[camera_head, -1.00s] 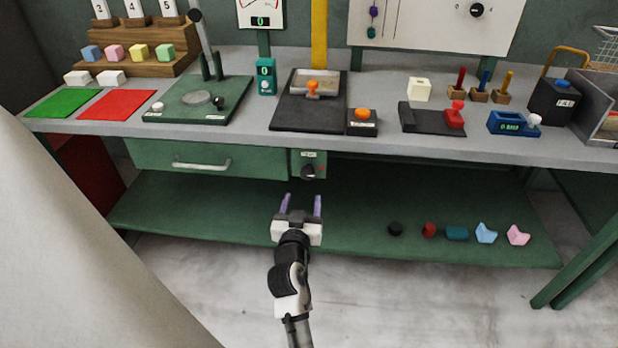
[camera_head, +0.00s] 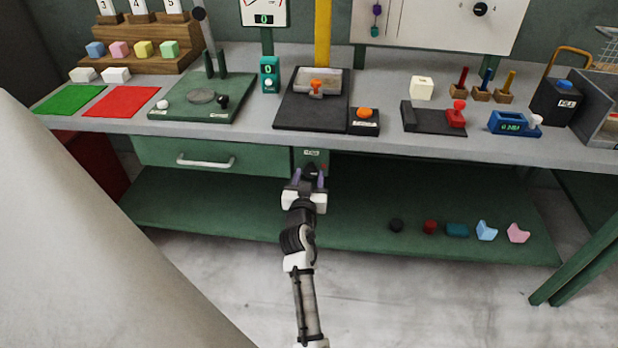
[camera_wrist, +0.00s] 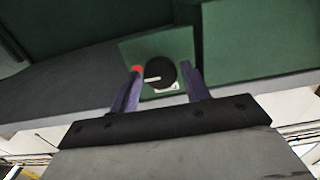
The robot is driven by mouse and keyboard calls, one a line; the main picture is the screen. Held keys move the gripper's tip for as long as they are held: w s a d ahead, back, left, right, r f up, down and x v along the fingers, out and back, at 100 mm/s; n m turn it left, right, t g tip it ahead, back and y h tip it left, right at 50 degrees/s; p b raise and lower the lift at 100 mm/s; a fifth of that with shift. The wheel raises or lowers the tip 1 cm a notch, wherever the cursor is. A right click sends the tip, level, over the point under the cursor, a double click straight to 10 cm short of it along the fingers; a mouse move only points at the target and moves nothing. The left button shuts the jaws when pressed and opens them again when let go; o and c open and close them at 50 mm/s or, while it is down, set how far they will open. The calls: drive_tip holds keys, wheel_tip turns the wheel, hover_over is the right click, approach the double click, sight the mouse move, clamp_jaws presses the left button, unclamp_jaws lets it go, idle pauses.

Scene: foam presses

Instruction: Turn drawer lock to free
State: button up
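The drawer lock is a round black knob (camera_wrist: 160,76) with a white pointer line on a green panel. In the wrist view the pointer lies nearly level, towards the left. A red spot (camera_wrist: 137,68) and a partly hidden white label sit on the panel beside it. In the head view the knob (camera_head: 310,171) shows just ahead of my gripper (camera_head: 308,181), partly hidden. My gripper is open, with one purple finger on each side of the knob in the wrist view (camera_wrist: 161,74). Small gaps show between knob and fingers; fingertip depth is unclear. The drawer (camera_head: 215,157) left of the panel looks closed.
The grey worktop (camera_head: 250,125) overhangs just above the lock panel. The drawer handle (camera_head: 205,162) sticks out to the left. A green lower shelf (camera_head: 200,205) lies below, with several small parts at its right. Floor in front is clear.

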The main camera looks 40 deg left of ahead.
drive_tip(key=c, duration=0.6)
drive_tip(key=shift+c, duration=0.2)
drive_tip(key=shift+n, duration=0.3)
drive_tip(key=n, duration=0.2)
drive_tip(key=shift+d+n, duration=0.1)
drive_tip(key=shift+n, duration=0.3)
drive_tip(key=n+p, duration=0.1)
drive_tip(key=n, duration=0.2)
drive_tip(key=shift+n, duration=0.4)
drive_tip(key=n+p, duration=0.2)
drive_tip(key=n, duration=0.3)
drive_tip(key=shift+r, duration=0.15)
drive_tip(key=n+p, duration=0.2)
drive_tip(key=n, duration=0.3)
drive_tip(key=shift+n, duration=0.5)
